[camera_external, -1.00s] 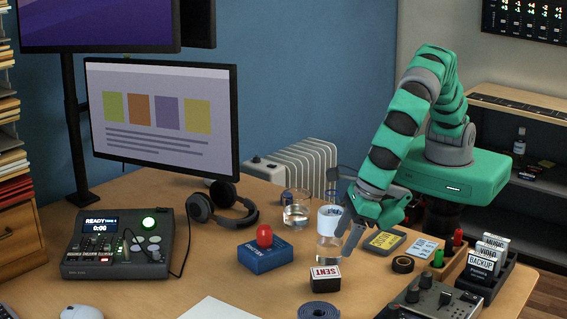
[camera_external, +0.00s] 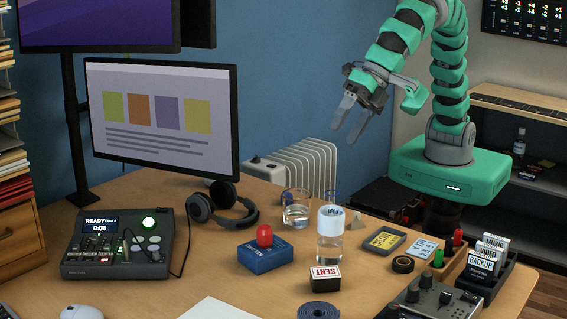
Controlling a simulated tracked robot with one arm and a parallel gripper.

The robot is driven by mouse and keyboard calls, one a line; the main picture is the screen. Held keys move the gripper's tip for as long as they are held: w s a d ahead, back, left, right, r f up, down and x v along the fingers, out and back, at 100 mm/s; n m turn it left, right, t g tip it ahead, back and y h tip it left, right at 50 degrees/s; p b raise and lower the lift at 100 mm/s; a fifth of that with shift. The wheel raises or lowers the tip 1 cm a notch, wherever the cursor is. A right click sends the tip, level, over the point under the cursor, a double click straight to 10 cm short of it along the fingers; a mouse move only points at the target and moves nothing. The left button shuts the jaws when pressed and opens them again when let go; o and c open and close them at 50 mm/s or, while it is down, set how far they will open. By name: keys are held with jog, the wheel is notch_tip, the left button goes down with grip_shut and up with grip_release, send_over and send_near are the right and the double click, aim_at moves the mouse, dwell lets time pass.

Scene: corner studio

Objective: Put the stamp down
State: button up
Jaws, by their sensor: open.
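A small black block with a white top and the red word SENT (camera_external: 325,278) rests flat on the desk at the front centre. A red round knob (camera_external: 264,235) stands upright on a blue box (camera_external: 265,258) to its left. Which of these is the stamp, I cannot tell for sure; both rest on the desk, clear of my gripper. My gripper (camera_external: 347,128) is open and empty, high above the desk's back edge, with its fingers apart and pointing down to the left.
A black tape roll (camera_external: 403,265), a dark tray of labelled cartridges (camera_external: 487,272) and a mixer (camera_external: 432,300) crowd the right. White paper (camera_external: 218,309) lies in front.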

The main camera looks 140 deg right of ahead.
jog(key=s+d+r+m+t, duration=0.1)
jog(key=s+r+m+t, duration=0.1)
jog(key=s+r+m, duration=0.4)
jog(key=s+d+r+m+t+y, duration=0.1)
jog(key=s+r+m+t, duration=0.2)
jog(key=s+r, duration=0.7)
jog(key=s+r+m+t+y, duration=0.1)
jog(key=s+r+m+t, duration=0.2)
jog(key=s+r+m, duration=0.5)
notch_tip(320, 180, up, 10)
jog(key=shift+d+r+m, duration=0.2)
jog(key=shift+d+m, duration=0.1)
jog(key=shift+d, duration=0.1)
